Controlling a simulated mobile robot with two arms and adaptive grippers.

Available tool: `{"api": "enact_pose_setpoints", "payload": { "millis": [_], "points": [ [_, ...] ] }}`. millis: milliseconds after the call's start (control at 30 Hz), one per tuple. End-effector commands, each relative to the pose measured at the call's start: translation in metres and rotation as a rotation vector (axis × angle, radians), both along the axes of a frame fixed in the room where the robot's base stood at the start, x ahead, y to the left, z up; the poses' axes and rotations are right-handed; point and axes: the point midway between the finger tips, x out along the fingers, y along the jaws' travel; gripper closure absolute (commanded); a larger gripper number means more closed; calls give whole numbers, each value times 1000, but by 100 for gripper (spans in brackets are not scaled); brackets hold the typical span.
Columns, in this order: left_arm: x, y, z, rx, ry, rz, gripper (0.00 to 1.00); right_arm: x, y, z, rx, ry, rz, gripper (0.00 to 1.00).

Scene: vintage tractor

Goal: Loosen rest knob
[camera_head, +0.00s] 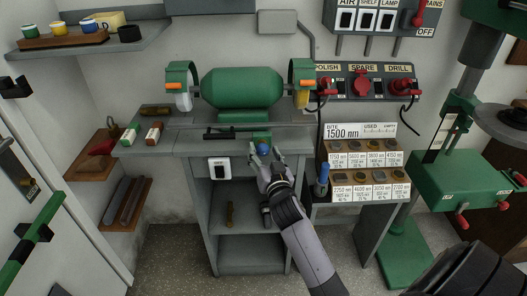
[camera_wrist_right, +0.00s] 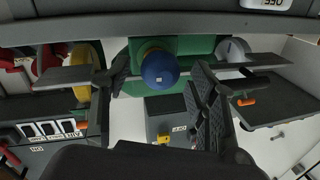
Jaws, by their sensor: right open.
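The rest knob (camera_head: 263,148) is a blue ball at the front of the grey bench, below the green grinder (camera_head: 242,88). It also shows in the right wrist view (camera_wrist_right: 160,70), in front of a green part. My right gripper (camera_head: 266,156) is open at the knob. In the wrist view its two dark fingers (camera_wrist_right: 157,84) stand on either side of the ball, with gaps visible. I cannot tell whether the fingertips reach fully around it. My left gripper is not in view.
A white switch box (camera_head: 219,169) is on the bench front, left of my right gripper. A blue-handled tool (camera_head: 322,180) and a rack of labelled knobs (camera_head: 362,172) stand close on the right. A black bar (camera_head: 222,132) lies on the bench.

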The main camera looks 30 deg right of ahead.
Motion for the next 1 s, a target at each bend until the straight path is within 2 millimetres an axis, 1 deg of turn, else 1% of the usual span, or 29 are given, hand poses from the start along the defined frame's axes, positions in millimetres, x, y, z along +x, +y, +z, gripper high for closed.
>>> {"api": "enact_pose_setpoints", "payload": {
  "millis": [67, 800, 1000],
  "points": [
    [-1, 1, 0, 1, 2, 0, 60, 0, 0, 0, 0, 0, 0, 46],
    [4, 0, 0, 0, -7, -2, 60, 0, 0, 0, 0, 0, 0, 95],
    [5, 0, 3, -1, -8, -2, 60, 0, 0, 1, -12, 7, 1, 95]
  ]
}}
